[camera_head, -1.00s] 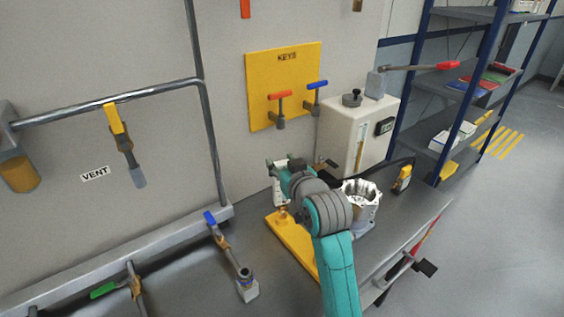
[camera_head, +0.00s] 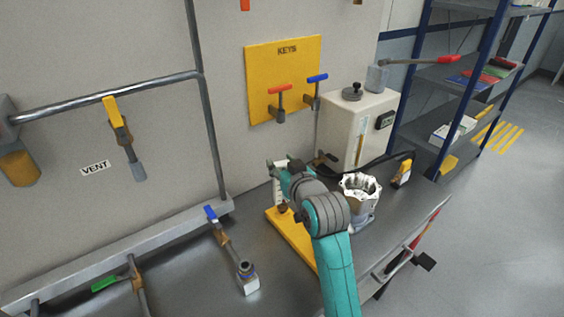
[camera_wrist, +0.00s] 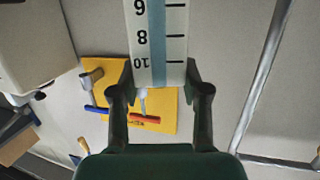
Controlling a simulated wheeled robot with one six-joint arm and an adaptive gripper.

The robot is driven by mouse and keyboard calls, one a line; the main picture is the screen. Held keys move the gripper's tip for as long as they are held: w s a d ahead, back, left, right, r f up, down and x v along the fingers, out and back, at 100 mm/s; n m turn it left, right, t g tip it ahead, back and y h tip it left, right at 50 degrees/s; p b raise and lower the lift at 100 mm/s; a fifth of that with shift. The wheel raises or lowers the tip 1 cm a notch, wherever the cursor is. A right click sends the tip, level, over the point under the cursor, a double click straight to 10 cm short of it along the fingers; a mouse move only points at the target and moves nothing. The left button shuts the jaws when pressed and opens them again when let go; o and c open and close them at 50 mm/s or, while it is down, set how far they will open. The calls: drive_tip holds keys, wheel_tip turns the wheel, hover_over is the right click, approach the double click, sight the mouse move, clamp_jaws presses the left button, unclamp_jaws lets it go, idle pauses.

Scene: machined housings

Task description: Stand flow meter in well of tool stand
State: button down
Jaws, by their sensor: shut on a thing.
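My gripper (camera_head: 280,172) is shut on the flow meter (camera_wrist: 160,38), a white body with a blue strip and a numbered scale. In the wrist view my gripper's two fingers (camera_wrist: 159,84) close on its sides. In the head view the flow meter (camera_head: 277,192) is a small pale upright piece, partly hidden by my gripper. The yellow tool stand (camera_head: 292,238) lies on the bench just below, with a brown-brass piece (camera_head: 283,208) near its far end. My arm covers part of the stand. I cannot see the well or tell whether the flow meter touches the stand.
A machined metal housing (camera_head: 359,190) stands right of my arm. A white cabinet (camera_head: 352,130) stands behind it, with a yellow tester (camera_head: 402,172) nearby. A blue-handled valve (camera_head: 230,248) lies left of the stand. A yellow key board (camera_head: 284,80) hangs on the wall.

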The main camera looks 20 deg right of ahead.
drive_tip(key=shift+f, duration=0.35)
drive_tip(key=shift+c, duration=2.3)
unclamp_jaws()
drive_tip(key=shift+s, duration=0.1)
drive_tip(key=s+r, duration=0.2)
drive_tip(key=s, duration=0.9)
drive_tip(key=shift+s+d+r, duration=0.15)
drive_tip(key=shift+s+d, duration=0.15)
drive_tip(key=shift+d, duration=0.05)
